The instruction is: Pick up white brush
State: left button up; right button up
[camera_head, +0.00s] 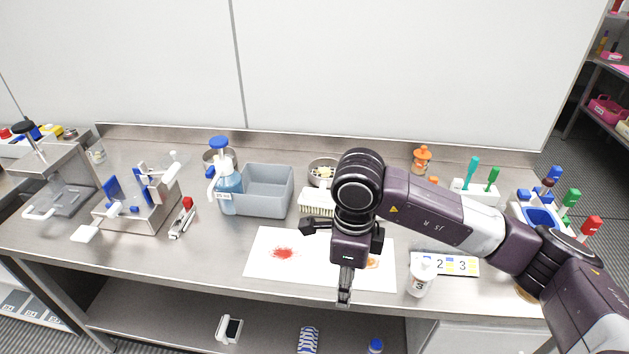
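A white brush (316,203) with pale bristles lies on the steel table right of the grey bin. Its right end is hidden behind my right arm. My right gripper (343,233) is in front of the brush and over the white sheet. Its dark finger parts stand apart on either side of the wrist, and I see nothing held between them. The left finger part is close to the brush's lower edge in the picture; I cannot tell whether they touch. My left gripper is not in view.
A grey bin (265,190) and a blue spray bottle (228,182) stand left of the brush. A stained white sheet (262,262) lies in front. A white shaker (421,278) and a number strip (460,266) are to the right. A bowl (322,172) stands behind.

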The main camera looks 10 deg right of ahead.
aim_at(311, 199)
jog(key=i, duration=1.2)
